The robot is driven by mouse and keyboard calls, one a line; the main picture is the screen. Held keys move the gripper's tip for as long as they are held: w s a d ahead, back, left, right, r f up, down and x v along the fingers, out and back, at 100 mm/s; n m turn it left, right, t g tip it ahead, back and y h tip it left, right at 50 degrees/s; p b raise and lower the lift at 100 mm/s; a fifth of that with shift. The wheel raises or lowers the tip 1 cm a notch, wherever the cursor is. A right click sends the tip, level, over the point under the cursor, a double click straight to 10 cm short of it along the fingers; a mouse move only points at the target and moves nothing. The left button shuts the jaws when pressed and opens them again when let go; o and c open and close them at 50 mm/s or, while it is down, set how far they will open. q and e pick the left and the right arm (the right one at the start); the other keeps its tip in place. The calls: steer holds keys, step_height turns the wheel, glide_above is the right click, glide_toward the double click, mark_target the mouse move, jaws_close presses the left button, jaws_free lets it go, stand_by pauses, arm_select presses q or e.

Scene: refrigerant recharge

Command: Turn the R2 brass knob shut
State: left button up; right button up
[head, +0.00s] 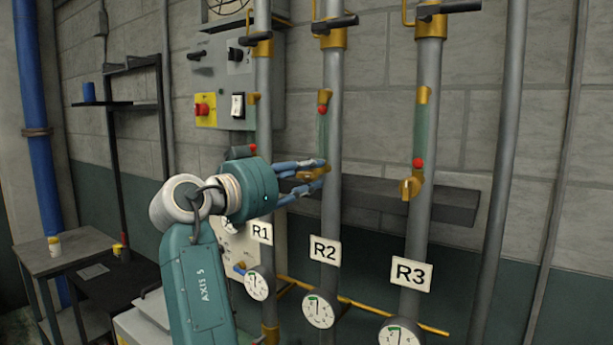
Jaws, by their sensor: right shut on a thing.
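The R2 pipe (332,221) stands upright in the middle, with its white R2 label (324,250) and a dial gauge (319,310) below. The R2 brass knob (314,174) sits on that pipe below a sight tube (323,134) with a red ball near its top. My right gripper (322,173) reaches in from the left and is shut on the R2 brass knob, its blue fingers above and below it. The fingers hide part of the knob. My left gripper is not in view.
The R3 pipe (433,128) with its own brass knob (410,188) stands to the right. The R1 label (261,232) and R1 gauge (256,284) are close beside my arm. A grey control box (223,79) and dark tables (68,247) are at the left.

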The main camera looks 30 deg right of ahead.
steer(key=shift+n+b, duration=0.4)
steer(key=shift+n, duration=0.6)
steer(key=n, duration=0.2)
steer(key=shift+n+h+b, duration=0.3)
steer(key=shift+n+b, duration=0.1)
steer(key=n, duration=0.3)
steer(key=shift+r+t, duration=0.15)
steer(key=shift+t, duration=0.25)
steer(key=n, duration=0.3)
steer(key=shift+r+t+b, duration=0.1)
steer(key=shift+t+b, duration=0.2)
steer(key=shift+t, duration=0.1)
steer(key=n, duration=0.4)
steer(key=shift+s+r+t, duration=0.1)
steer(key=shift+t, duration=0.3)
steer(key=shift+n+t+p, duration=0.3)
steer(key=shift+n+p, duration=0.5)
steer(key=shift+n, duration=1.2)
